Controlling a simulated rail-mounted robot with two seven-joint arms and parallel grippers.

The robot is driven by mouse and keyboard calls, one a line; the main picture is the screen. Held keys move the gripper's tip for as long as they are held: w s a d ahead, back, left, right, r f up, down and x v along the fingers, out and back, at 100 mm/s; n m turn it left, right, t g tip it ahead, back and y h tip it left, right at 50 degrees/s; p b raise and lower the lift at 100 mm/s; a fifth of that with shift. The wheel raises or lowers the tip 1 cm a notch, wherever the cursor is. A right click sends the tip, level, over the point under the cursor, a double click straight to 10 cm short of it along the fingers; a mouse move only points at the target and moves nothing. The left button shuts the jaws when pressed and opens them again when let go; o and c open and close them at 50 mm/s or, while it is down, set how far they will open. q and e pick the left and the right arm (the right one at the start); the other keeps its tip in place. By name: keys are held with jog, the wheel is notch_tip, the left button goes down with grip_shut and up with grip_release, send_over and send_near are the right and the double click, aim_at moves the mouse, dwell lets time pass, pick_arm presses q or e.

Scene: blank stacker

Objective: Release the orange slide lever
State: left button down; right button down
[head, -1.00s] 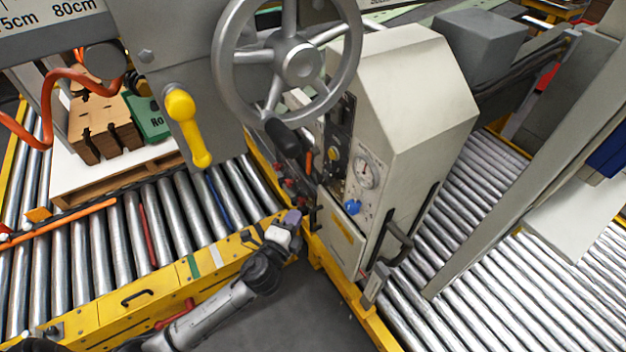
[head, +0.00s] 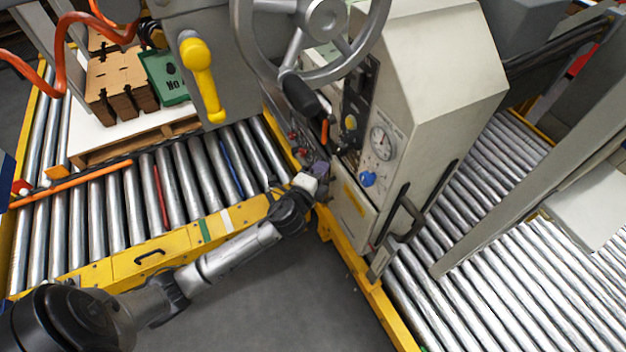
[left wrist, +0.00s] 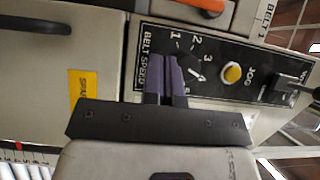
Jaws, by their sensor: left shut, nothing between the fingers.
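An orange lever (head: 324,132) stands on the control side of the beige machine housing, just below the black knob of the handwheel. An orange handle, apparently the same lever, is cut off by the top edge of the left wrist view (left wrist: 207,5). My left gripper (head: 320,168) is below the orange lever and apart from it. In the left wrist view its purple fingers (left wrist: 165,76) are shut and empty, in front of the black panel with the belt speed dial (left wrist: 192,68). The fingers hide part of that panel. My right gripper is not in view.
The grey handwheel (head: 325,18) hangs above the panel. Beside the dial is a yellow jog button (left wrist: 232,73). A gauge (head: 382,141) and blue knob (head: 368,179) sit on the housing. A yellow-railed roller conveyor (head: 130,205) lies left. A yellow-handled lever (head: 200,70) hangs above it.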

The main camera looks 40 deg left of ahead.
pick_arm(q)
jog(key=w+a, duration=0.1)
jog(key=w, duration=0.1)
jog(key=w+a+b, duration=0.1)
jog(key=w+a, duration=0.1)
jog(key=w+a+b, duration=0.1)
jog(key=shift+w+a, duration=0.15)
jog(key=shift+w, duration=0.25)
